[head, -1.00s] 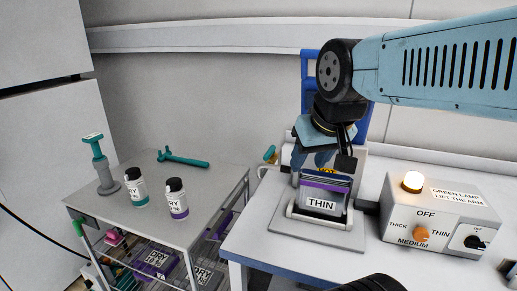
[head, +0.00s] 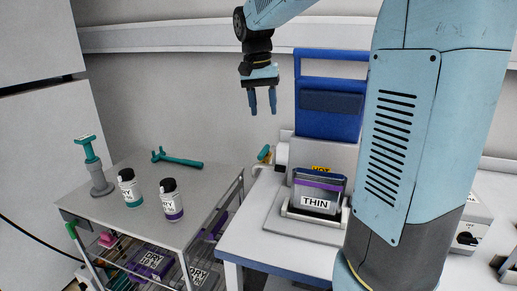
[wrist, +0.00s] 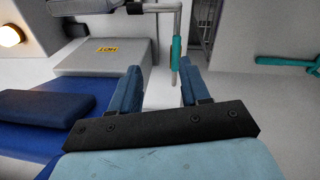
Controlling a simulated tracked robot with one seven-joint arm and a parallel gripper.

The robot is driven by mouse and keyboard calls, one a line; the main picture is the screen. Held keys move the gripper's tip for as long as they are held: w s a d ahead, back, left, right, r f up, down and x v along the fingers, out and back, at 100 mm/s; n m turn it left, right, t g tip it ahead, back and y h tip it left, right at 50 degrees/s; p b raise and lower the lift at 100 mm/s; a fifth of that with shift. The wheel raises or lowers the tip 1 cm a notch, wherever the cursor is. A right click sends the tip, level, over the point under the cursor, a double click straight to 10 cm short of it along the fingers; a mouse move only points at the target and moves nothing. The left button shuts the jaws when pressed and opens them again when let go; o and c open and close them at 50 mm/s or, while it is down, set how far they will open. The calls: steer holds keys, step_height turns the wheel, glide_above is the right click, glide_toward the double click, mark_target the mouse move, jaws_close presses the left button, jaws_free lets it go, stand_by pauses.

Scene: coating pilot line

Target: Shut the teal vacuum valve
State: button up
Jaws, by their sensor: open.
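My gripper (head: 263,107) is open and empty, pointing down, high above the valve in the head view. It also shows in the wrist view (wrist: 161,72), fingers apart with nothing between them.
The machine has a HOT plate (wrist: 112,50), a blue upright frame (head: 330,117) and a THIN-labelled tray (head: 318,201). On the left, a grey cart (head: 160,228) bears a teal tool (head: 178,160), two bottles and a teal-topped stand (head: 97,165). A gap separates cart and bench.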

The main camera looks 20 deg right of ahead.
steer(key=m+g+h, duration=0.1)
steer(key=m+g, duration=0.1)
glide_toward(262, 151)
steer(key=x, duration=0.8)
steer(key=shift+f, duration=0.25)
steer(key=shift+c, duration=0.4)
steer(key=shift+a, duration=0.1)
jaws_close()
steer(key=shift+a, duration=0.25)
